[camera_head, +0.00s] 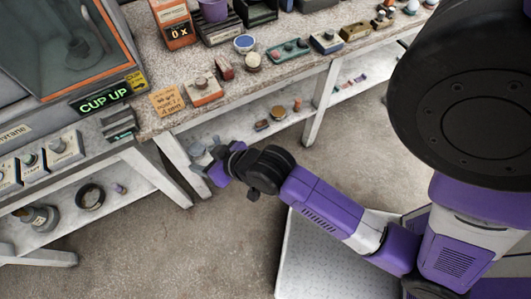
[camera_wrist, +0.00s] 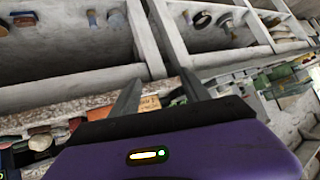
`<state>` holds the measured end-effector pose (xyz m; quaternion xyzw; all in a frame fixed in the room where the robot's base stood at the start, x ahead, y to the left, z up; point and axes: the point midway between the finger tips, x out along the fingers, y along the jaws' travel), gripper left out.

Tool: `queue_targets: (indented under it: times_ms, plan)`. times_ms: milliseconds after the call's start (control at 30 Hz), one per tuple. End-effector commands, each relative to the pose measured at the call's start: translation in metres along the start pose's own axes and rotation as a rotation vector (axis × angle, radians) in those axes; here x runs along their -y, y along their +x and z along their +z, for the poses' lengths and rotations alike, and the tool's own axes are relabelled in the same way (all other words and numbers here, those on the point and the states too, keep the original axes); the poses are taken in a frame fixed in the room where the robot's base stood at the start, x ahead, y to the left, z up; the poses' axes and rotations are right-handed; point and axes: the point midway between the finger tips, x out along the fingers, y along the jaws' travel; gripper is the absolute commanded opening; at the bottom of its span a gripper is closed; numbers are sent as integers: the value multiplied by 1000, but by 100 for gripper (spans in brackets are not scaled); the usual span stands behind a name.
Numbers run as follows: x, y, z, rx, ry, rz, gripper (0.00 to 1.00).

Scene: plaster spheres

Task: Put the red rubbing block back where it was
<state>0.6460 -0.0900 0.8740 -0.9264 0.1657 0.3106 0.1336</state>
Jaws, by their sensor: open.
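A small dark red block (camera_head: 224,67), which looks like the rubbing block, lies on the speckled bench top (camera_head: 150,118) in the head view. It is between an orange-and-white box with a knob (camera_head: 204,91) and a round cream-topped pot (camera_head: 253,61). My gripper (camera_head: 207,166) is in front of the bench, below its top edge and well apart from the block. In the wrist view my gripper (camera_wrist: 158,92) is open with nothing between its fingers. The block is too small to make out surely there.
An orange note (camera_head: 166,101) lies near the bench's front edge, and it shows in the wrist view (camera_wrist: 149,103). A blue-rimmed pot (camera_head: 244,43) and a green block (camera_head: 288,50) stand farther along. A lower shelf (camera_head: 225,128) holds small items.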

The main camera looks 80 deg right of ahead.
Motion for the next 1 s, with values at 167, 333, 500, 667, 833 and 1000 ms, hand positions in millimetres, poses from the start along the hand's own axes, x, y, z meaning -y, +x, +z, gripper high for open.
queue_targets:
  times_ms: [167,333,500,667,833,1000]
  plan:
    - [22,-62,33,-89,-81,-73,54]
    - [29,-128,43,-188,-167,-146,54]
    - [31,-189,37,-282,-250,-224,54]
    - [31,-226,26,-344,-299,-276,54]
    - [32,-239,21,-369,-316,-297,54]
    - [32,-240,20,-371,-315,-297,54]
